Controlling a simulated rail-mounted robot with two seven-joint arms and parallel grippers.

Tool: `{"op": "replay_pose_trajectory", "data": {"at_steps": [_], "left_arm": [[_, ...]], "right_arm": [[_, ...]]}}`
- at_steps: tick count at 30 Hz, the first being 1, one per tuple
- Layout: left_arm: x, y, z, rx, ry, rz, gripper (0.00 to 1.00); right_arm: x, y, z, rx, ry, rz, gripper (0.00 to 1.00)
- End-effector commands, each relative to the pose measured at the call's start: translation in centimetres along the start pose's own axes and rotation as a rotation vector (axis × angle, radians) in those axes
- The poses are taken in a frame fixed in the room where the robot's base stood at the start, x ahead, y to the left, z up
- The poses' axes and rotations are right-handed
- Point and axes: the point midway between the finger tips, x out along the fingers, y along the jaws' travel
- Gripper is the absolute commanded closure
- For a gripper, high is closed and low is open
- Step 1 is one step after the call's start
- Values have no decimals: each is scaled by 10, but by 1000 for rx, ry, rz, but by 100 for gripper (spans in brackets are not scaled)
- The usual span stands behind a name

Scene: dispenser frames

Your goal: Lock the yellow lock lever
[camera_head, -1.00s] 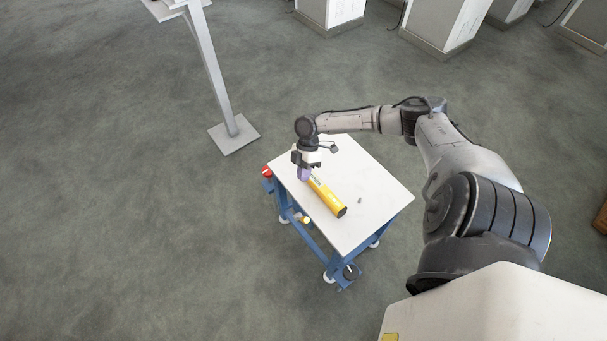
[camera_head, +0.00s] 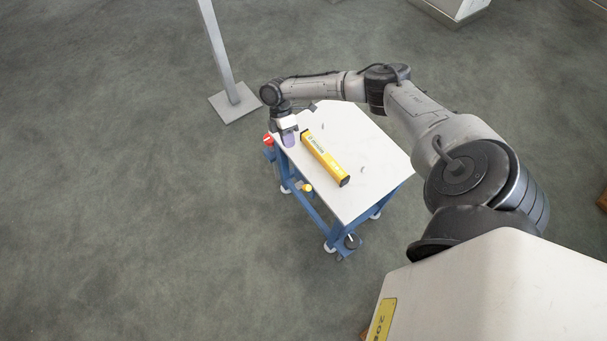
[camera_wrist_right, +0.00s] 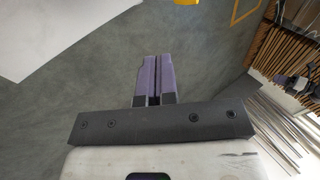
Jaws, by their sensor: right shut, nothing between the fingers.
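A small yellow part (camera_head: 307,187), which looks like the lock lever, sits low on the blue frame of the table, below its left edge; its exact position is too small to tell. My right gripper (camera_head: 288,141) is at the far left edge of the tabletop, above and apart from that part. Its purple fingers (camera_wrist_right: 154,77) are shut together with nothing between them, pointing over grey floor in the right wrist view. A bit of yellow (camera_wrist_right: 186,2) is cut off at the top of that view; I cannot tell what it belongs to. My left gripper is not in view.
A yellow bar-shaped box (camera_head: 325,158) lies on the white tabletop (camera_head: 375,165), right of my gripper. A red part (camera_head: 267,140) sits at the table's left corner. A grey post on a base plate (camera_head: 234,102) stands behind. Floor left of the table is clear.

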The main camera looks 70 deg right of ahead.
Motion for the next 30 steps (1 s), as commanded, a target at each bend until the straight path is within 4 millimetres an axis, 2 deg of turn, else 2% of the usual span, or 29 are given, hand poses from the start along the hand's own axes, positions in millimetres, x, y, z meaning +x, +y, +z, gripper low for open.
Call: {"op": "replay_pose_trajectory", "data": {"at_steps": [7,20,25,30], "left_arm": [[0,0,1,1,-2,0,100],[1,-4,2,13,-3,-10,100],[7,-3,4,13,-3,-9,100],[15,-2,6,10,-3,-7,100]], "right_arm": [[-1,-7,6,90,-41,-41,100],[4,-7,6,93,-40,-41,100],[24,-7,8,92,-41,-41,100],[56,-8,9,93,-41,-41,100]]}}
